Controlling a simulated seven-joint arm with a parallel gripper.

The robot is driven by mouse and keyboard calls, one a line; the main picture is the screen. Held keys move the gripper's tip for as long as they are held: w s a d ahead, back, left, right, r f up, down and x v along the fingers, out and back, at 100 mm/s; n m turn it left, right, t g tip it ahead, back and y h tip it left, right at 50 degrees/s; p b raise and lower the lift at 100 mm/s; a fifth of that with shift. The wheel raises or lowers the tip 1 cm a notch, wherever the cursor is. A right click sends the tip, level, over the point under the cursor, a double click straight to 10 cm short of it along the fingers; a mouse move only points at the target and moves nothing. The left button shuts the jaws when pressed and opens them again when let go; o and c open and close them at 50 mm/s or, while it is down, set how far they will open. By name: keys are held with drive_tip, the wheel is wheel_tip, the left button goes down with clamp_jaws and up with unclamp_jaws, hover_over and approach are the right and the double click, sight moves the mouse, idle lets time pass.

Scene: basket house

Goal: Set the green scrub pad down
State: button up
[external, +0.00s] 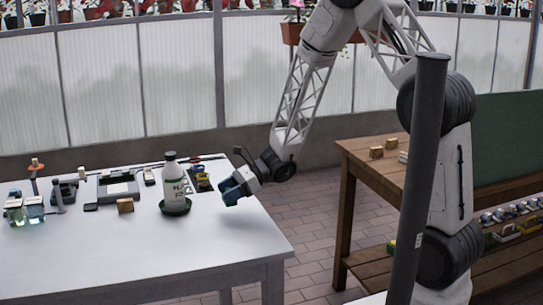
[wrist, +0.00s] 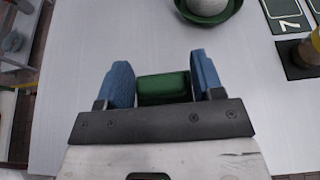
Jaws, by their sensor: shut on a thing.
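The green scrub pad (wrist: 163,87) shows in the wrist view between the two blue fingers of my gripper (wrist: 163,84). My gripper is shut on it, with a finger at each side. In the external view my gripper (external: 233,189) is over the right end of the white table, and the pad is hidden there by the fingers. I cannot tell whether the pad touches the table top.
The front of the white table (external: 130,260) is clear.

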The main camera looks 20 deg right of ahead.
drive_tip(key=shift+f, duration=1.7)
drive_tip(key=shift+f, duration=0.1)
drive_tip(key=o, duration=0.9)
drive_tip(key=shift+v, duration=6.05)
